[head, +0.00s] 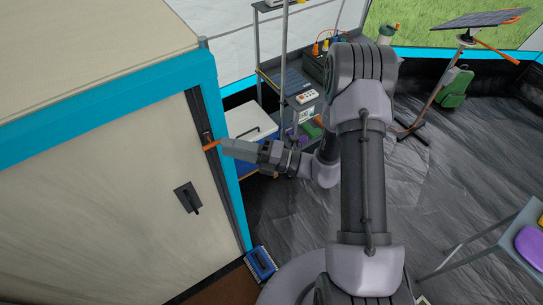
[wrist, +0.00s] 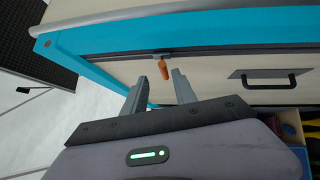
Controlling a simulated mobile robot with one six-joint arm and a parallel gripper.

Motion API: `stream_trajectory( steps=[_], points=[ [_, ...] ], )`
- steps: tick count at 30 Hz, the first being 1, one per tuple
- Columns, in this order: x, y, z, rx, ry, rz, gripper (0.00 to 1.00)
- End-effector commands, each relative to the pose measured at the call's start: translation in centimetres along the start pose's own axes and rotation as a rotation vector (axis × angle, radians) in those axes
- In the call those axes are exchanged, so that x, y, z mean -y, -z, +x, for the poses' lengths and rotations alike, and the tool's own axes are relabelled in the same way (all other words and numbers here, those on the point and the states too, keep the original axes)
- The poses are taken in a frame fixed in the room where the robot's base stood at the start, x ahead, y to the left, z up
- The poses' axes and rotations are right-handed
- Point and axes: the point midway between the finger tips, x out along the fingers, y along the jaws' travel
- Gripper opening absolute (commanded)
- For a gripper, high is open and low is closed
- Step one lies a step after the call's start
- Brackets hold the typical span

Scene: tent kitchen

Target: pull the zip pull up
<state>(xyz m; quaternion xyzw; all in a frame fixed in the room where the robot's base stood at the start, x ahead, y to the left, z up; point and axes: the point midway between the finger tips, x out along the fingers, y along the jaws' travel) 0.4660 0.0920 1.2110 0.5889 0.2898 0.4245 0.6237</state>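The orange zip pull (head: 211,146) hangs from a dark slider on the zip track (head: 226,182), which runs along the edge of the cream panel beside the blue trim. In the wrist view the orange pull (wrist: 164,69) shows between the tips of my gripper (wrist: 160,78). The two fingers are apart, with a gap on both sides of the pull, and they hold nothing. In the head view my gripper (head: 226,149) is just right of the pull, coming in from the right. Its finger gap is hard to see there.
A dark handle (head: 188,197) sits on the cream panel, left of the zip. A blue box with a white lid (head: 248,128) and a shelf rack (head: 284,86) stand behind my gripper. A blue object (head: 261,264) lies near the panel's bottom corner.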

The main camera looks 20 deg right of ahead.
Motion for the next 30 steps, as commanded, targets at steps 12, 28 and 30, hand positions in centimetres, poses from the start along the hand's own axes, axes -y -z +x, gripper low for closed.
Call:
stream_trajectory(
  steps=[12, 28, 30],
  points=[
    [0.0, -0.1, -10.8, 0.003, 0.000, -0.001, 0.33],
    [0.0, 0.0, -11.8, -0.001, 0.000, -0.001, 0.33],
    [-0.1, 0.4, -11.5, -0.032, 0.009, -0.033, 0.33]
  ],
)
